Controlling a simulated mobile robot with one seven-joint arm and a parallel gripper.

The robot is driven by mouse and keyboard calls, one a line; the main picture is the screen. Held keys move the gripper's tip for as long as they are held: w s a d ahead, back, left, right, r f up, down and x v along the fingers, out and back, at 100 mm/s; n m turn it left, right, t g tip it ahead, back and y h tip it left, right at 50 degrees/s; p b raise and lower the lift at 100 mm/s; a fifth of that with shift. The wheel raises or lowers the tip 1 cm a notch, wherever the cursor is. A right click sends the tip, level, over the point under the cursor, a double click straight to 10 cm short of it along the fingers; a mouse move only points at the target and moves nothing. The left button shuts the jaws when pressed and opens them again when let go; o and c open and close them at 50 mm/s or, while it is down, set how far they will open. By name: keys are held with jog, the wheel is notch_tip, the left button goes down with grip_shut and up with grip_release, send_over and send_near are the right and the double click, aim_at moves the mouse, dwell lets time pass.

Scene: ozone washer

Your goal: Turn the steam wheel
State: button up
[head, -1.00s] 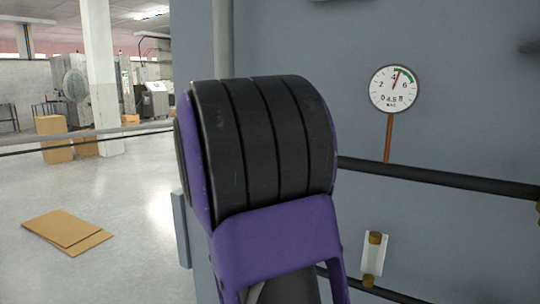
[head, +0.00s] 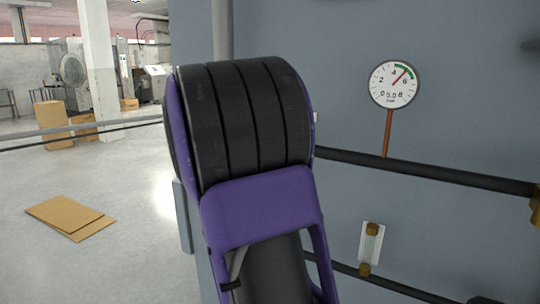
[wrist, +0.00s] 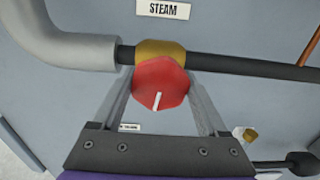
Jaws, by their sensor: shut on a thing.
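The steam wheel (wrist: 160,84) is a red, many-sided knob with a white mark, mounted on a brass fitting (wrist: 160,52) on a dark pipe, under a STEAM label (wrist: 163,9). My gripper (wrist: 158,92) is shut on the wheel, one finger on each side of it in the wrist view. The white mark points down, slightly tilted. In the head view my purple and black arm hides the wheel and the gripper. A round gauge (head: 394,84) on the grey wall shows its needle up and right, near the green arc, with a reading of about 5.5.
A dark pipe (head: 430,173) runs along the wall, with a lower pipe and a small sight glass (head: 371,248) below. A thick grey pipe (wrist: 75,45) bends left of the wheel. Cardboard (head: 70,216) lies on the open floor at left.

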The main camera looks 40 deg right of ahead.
jog(key=o, duration=1.3)
jog(key=shift+c, duration=0.2)
jog(key=v, duration=1.7)
jog(key=shift+a, duration=0.25)
jog(key=shift+s, duration=0.15)
